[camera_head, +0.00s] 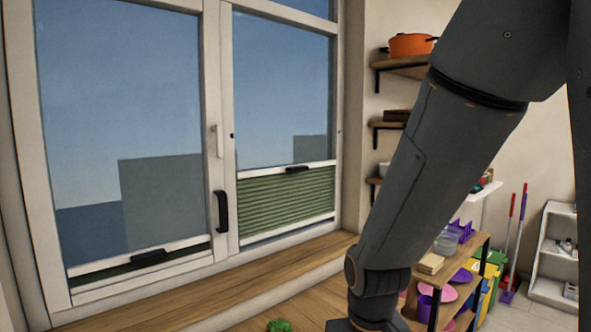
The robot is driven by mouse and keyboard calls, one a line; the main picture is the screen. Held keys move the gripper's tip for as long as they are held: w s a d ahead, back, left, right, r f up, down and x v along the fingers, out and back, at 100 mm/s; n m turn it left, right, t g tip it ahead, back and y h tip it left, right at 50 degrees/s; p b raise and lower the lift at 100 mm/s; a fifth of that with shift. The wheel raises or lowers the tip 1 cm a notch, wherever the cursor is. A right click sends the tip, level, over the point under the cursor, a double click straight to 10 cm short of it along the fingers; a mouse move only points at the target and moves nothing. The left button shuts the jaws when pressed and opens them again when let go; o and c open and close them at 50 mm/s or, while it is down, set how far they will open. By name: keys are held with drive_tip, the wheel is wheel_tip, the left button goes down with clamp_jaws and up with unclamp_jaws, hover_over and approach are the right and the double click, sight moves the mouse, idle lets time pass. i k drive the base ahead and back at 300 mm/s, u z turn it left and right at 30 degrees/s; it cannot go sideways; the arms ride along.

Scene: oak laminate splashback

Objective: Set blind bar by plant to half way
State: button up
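The left window has a white blind bar (100,264) with a dark handle (148,257), low down near the sill. Only a thin dark green strip of blind shows under it. The right window has another white blind bar (262,175) with a dark handle (297,169), well above the sill. A green pleated blind (285,200) spreads below it. A small green leafy thing (279,325), perhaps the plant, is cut off at the bottom edge. My arm crosses the right side, and its lower end leaves the frame at the bottom. My gripper is out of view.
A wooden sill (210,297) runs below the windows. A black window handle (222,211) sits on the middle frame. Wall shelves (400,66) with an orange pot (411,44) and a low shelf unit (470,252) stand right, partly behind my arm.

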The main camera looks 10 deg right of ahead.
sight(241, 175)
drive_tip(key=z, duration=0.8)
drive_tip(key=k, duration=1.05)
drive_tip(key=z, duration=0.6)
drive_tip(key=i, duration=1.55)
drive_tip(key=u, duration=1.2)
drive_tip(key=i, duration=0.25)
drive_tip(key=u, duration=0.05)
